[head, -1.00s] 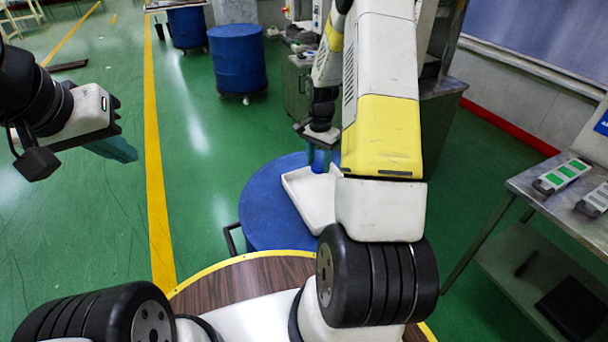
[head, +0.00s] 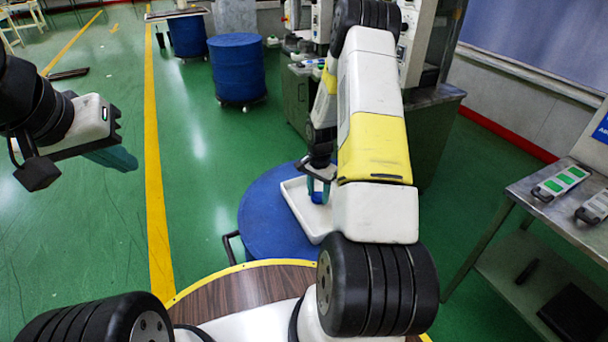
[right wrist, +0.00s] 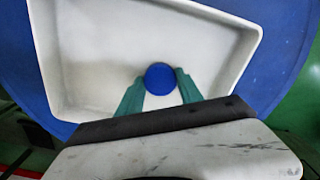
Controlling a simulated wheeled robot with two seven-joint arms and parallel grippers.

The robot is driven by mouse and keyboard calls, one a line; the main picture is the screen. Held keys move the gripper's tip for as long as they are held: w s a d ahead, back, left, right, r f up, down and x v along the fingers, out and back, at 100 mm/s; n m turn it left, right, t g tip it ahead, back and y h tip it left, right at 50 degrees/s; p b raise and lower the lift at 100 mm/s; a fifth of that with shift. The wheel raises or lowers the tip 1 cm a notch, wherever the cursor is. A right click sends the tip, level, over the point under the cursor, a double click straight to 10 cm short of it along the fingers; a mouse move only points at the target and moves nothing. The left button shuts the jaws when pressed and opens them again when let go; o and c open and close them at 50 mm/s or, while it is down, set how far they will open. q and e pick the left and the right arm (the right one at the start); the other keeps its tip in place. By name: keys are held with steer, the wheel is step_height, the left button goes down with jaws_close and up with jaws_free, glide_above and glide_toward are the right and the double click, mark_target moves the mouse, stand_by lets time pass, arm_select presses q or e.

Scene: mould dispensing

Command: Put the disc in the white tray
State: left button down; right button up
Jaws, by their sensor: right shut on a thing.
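The white tray (head: 292,200) sits on a round blue drum top in the head view, partly hidden by my right arm. It also shows in the right wrist view (right wrist: 95,12). The blue disc (right wrist: 160,78) is between the teal fingertips of my right gripper (right wrist: 160,86), seen against the tray floor. In the head view the disc (head: 318,197) shows low over the tray, inside its outline. I cannot tell whether it touches the tray floor. My left gripper (head: 112,158) hangs empty over the green floor at the left; the gap between its fingers is not clear.
The blue drum top (head: 262,215) has bare space left of the tray. A metal table (head: 545,200) with green-and-white devices (head: 562,180) stands at the right. Another blue drum (head: 238,68) and a grey-green cabinet (head: 440,125) are behind.

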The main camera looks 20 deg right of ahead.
steer(key=shift+f, duration=0.15)
steer(key=o, duration=1.4)
step_height(320, 180, up, 12)
step_height(320, 180, up, 10)
steer(key=n+t, duration=0.1)
steer(key=n, duration=0.1)
glide_above(318, 196)
steer(key=s+a, duration=0.2)
steer(key=a, duration=0.1)
steer(key=s+a+r+n+t, duration=0.1)
steer(key=s+a+r+n, duration=0.15)
steer(key=r, duration=0.35)
steer(key=s+a+r+n+t, duration=0.1)
steer(key=s+r, duration=0.3)
steer(key=r, duration=0.1)
steer(key=s+a+r+n+t, duration=0.1)
steer(key=s+a+r+n, duration=0.1)
steer(key=s, duration=0.3)
steer(key=s+a+r+n+t+y, duration=0.1)
steer(key=s+a+r+n, duration=0.1)
steer(key=s, duration=0.3)
steer(key=s+a+r+n+t+y, duration=0.1)
steer(key=s+a+r+n, duration=0.1)
steer(key=s+r, duration=0.2)
steer(key=shift+s+a+r, duration=0.1)
steer(key=shift+s+a, duration=0.05)
steer(key=shift+s, duration=0.4)
steer(key=shift+s+a, duration=0.15)
steer(key=shift+s, duration=0.35)
